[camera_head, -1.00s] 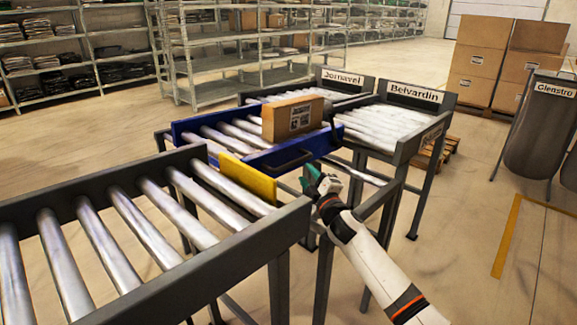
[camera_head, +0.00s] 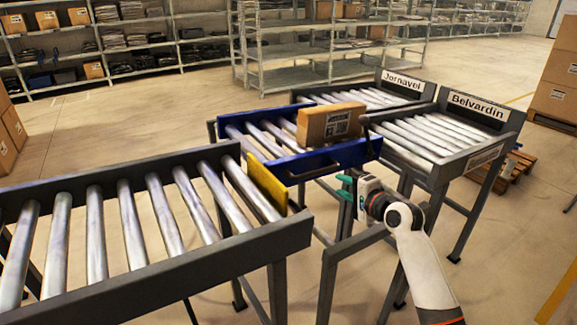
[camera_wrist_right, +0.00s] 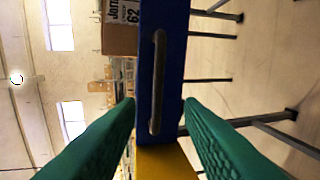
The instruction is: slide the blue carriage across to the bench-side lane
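The blue carriage (camera_head: 335,158) has rollers and stands between the near roller conveyor and two labelled lanes, in line with the Jornavel lane (camera_head: 400,84). A cardboard box (camera_head: 330,123) with a label sits on it. Its near blue side carries a bar handle, which shows in the right wrist view (camera_wrist_right: 157,85). My right gripper (camera_head: 346,190) is just in front of that side, near its right part. In the wrist view its green fingers (camera_wrist_right: 160,108) are open, one either side of the blue side; contact is not visible. My left gripper is not in view.
The Belvardin lane (camera_head: 450,135) stands to the right of the Jornavel lane. A yellow plate (camera_head: 267,184) stands at the end of the near conveyor (camera_head: 150,278), beside the carriage. Shelving lines the back. Cartons on a pallet (camera_head: 510,167) stand at right.

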